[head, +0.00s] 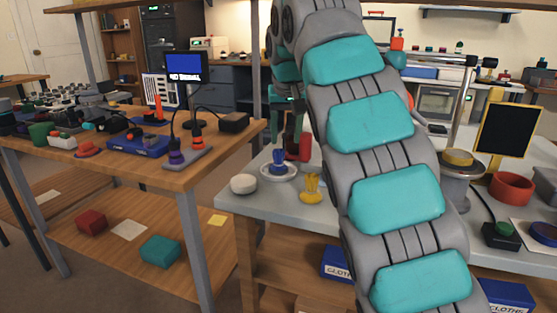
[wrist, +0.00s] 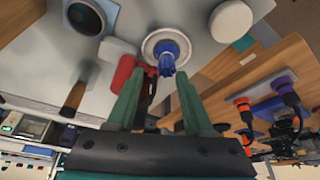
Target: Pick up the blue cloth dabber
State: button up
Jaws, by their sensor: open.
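The blue cloth dabber (head: 278,159) stands on a small white dish (head: 264,171) near the left end of the grey bench. In the wrist view the dabber (wrist: 167,63) shows with the white dish (wrist: 149,46) around its base. My gripper (head: 288,138) is above and a little behind the dabber in the head view. In the wrist view the fingers of my gripper (wrist: 160,75) are apart, with the dabber in line with the gap between their tips. Nothing is held. How far the tips are from the dabber is hard to tell.
A red object (head: 304,148) stands close to the dish and my fingers. A white round piece (head: 243,184) and a yellow dabber-like object (head: 311,189) stand nearer the front edge. A wooden table (head: 180,178) with gear is on the left. My arm hides the bench's middle.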

aim_at(279, 152)
jog(key=shift+w+a+r+x, duration=0.15)
jog(key=shift+a+x, duration=0.1)
jog(key=shift+x, duration=1.1)
jog(key=shift+w+a+x, duration=0.15)
jog(key=shift+a+x, duration=0.05)
jog(key=shift+x, duration=1.15)
jog(key=shift+w+a+r+x, duration=0.1)
jog(key=shift+w+a+x, duration=0.15)
jog(key=shift+x, duration=1.1)
jog(key=shift+c, duration=0.3)
grip_shut()
